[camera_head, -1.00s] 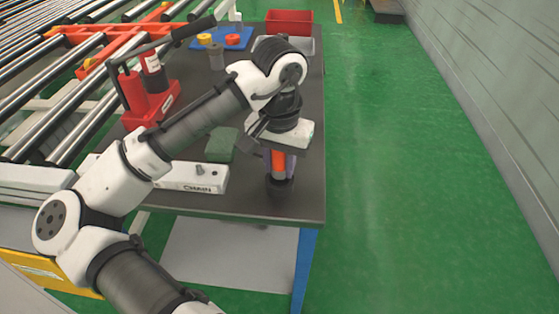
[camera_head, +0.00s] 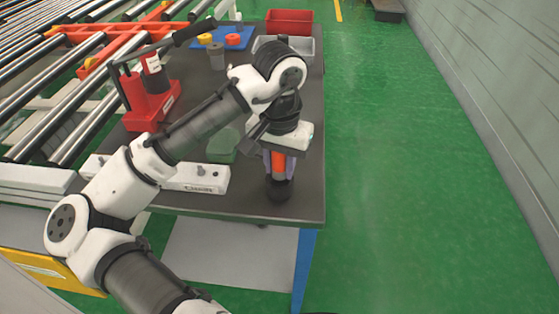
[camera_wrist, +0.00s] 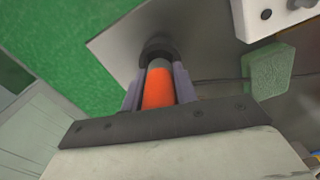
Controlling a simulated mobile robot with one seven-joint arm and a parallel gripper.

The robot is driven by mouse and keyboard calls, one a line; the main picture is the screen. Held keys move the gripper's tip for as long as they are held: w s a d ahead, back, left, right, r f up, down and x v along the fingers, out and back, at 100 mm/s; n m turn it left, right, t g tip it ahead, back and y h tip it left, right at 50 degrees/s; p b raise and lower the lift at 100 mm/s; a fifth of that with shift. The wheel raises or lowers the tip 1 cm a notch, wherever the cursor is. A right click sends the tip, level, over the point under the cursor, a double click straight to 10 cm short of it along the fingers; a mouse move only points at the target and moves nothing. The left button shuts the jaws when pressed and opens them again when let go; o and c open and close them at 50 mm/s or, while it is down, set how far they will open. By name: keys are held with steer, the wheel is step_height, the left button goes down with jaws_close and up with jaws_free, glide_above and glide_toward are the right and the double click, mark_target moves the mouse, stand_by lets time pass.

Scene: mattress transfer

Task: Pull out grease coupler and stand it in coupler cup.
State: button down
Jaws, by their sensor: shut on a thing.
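An orange cylinder (camera_head: 278,163), which looks like the grease coupler, stands upright near the front right corner of the dark table. My gripper (camera_wrist: 158,90) points down from above with its grey fingers shut on both sides of it. In the wrist view the orange body (camera_wrist: 157,88) lies between the fingers. A dark round piece (camera_head: 279,189) is at its lower end; it also shows in the wrist view (camera_wrist: 158,50). I cannot tell whether this is a cup around the coupler or part of it. A grey cup-like cylinder (camera_head: 216,56) stands farther back.
A white block (camera_head: 205,178) and a green pad (camera_head: 222,145) lie left of my gripper. A red stand (camera_head: 150,105) with a black-handled tool is at the table's left. Grey (camera_head: 302,46) and red (camera_head: 289,20) bins and a blue tray (camera_head: 232,38) are at the back.

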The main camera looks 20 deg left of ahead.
steer(key=shift+f+b, duration=0.45)
steer(key=shift+f, duration=0.4)
steer(key=c, duration=1)
jaws_free()
step_height(320, 180, up, 14)
steer(key=shift+f+p, duration=0.1)
steer(key=shift+p, duration=0.6)
